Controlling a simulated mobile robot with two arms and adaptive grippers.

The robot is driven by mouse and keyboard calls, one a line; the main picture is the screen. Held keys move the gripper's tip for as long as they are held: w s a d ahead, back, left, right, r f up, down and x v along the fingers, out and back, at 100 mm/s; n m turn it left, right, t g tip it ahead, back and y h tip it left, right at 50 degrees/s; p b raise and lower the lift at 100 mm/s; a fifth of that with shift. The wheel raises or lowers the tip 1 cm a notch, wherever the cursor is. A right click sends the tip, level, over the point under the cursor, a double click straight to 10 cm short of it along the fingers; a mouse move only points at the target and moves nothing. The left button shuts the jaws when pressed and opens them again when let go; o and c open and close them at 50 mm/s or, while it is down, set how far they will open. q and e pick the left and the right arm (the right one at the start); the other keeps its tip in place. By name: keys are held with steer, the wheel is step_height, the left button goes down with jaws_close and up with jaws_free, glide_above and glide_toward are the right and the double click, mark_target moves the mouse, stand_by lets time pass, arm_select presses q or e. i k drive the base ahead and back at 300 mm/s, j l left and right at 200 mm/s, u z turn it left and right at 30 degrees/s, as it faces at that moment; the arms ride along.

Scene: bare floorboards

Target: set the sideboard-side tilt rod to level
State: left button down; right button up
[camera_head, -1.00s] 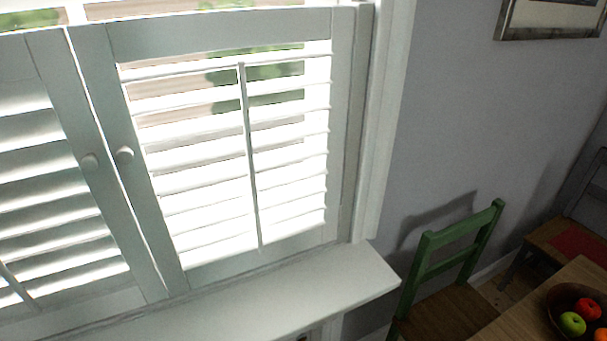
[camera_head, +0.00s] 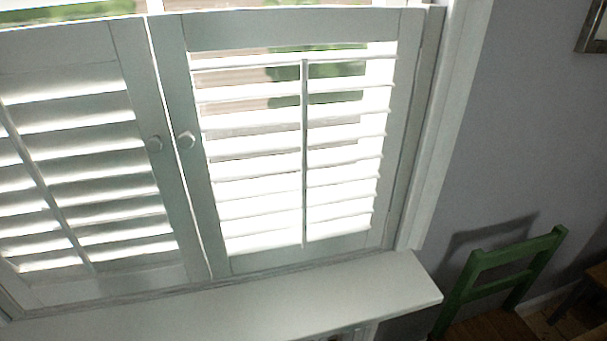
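Two white louvred shutter panels stand side by side and closed in the window. The right panel (camera_head: 215,235) has a thin upright tilt rod (camera_head: 304,160) down its middle; its slats look open, with bright light and some greenery between them. The left panel (camera_head: 70,72) has its own tilt rod (camera_head: 42,185), which runs slanted in the picture; its slats look more tilted, with narrower bright gaps. Neither gripper is in view.
A white window sill (camera_head: 230,308) juts out below the shutters. A green chair (camera_head: 510,262) stands at the lower right by the grey wall (camera_head: 530,120). A picture frame (camera_head: 593,35) hangs at the top right. The space before the shutters looks clear.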

mark_target(6, 120)
steer(key=u, duration=0.5)
steer(key=i+u, duration=0.15)
steer(key=u, duration=0.85)
steer(key=i+l, duration=0.05)
steer(key=l, duration=0.05)
